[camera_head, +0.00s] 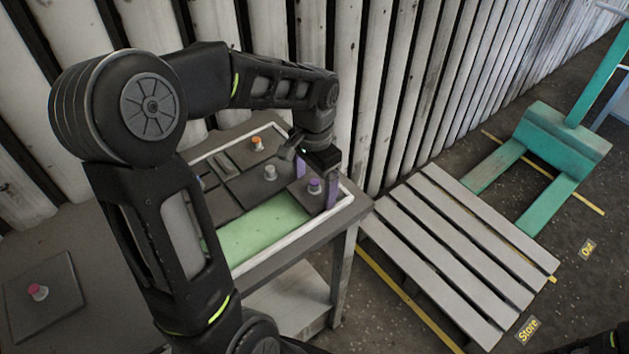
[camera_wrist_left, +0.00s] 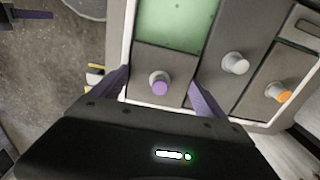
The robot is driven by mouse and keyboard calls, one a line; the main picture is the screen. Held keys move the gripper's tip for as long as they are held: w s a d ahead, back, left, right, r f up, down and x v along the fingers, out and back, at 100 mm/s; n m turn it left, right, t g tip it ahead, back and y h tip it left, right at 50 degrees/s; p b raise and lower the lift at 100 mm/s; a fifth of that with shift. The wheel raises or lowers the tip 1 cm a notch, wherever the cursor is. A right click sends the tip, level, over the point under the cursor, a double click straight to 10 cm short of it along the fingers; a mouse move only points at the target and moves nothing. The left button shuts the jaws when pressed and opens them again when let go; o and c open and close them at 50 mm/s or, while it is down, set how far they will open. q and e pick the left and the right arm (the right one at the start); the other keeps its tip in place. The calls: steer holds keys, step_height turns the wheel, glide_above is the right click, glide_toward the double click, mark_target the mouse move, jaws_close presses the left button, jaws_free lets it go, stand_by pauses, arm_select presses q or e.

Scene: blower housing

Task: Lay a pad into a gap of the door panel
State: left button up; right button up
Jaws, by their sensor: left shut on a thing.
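My left gripper (camera_head: 317,185) reaches down over the near right corner of the door panel (camera_head: 348,190), a white-rimmed tray on the table. Its purple fingers are shut on the sides of a dark square pad with a purple knob (camera_wrist_left: 160,83). This pad is at the panel's corner inside the rim; whether it rests on the floor is unclear. Beside it is a bare green gap (camera_head: 262,232). Pads with a grey knob (camera_head: 270,173) and an orange knob (camera_head: 257,143) lie behind. Part of my right gripper (camera_wrist_left: 30,14), one purple finger, shows in the left wrist view.
A wooden pallet (camera_head: 460,250) and a green pallet truck (camera_head: 550,150) stand on the floor at right. A corrugated wall rises behind the table.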

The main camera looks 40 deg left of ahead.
arm_select(q)
steer(key=shift+s+d+f, duration=0.15)
steer(key=shift+s+f, duration=0.1)
steer(key=shift+f, duration=0.3)
stand_by(0.6)
steer(key=o, duration=1.2)
steer(key=shift+b, duration=0.3)
steer(key=shift+o, duration=0.2)
steer(key=shift+c, duration=0.6)
steer(key=shift+o, duration=0.6)
steer(key=r+p, duration=0.5)
steer(key=r, duration=0.2)
steer(key=shift+w+r+p, duration=0.2)
steer(key=shift+p, duration=0.15)
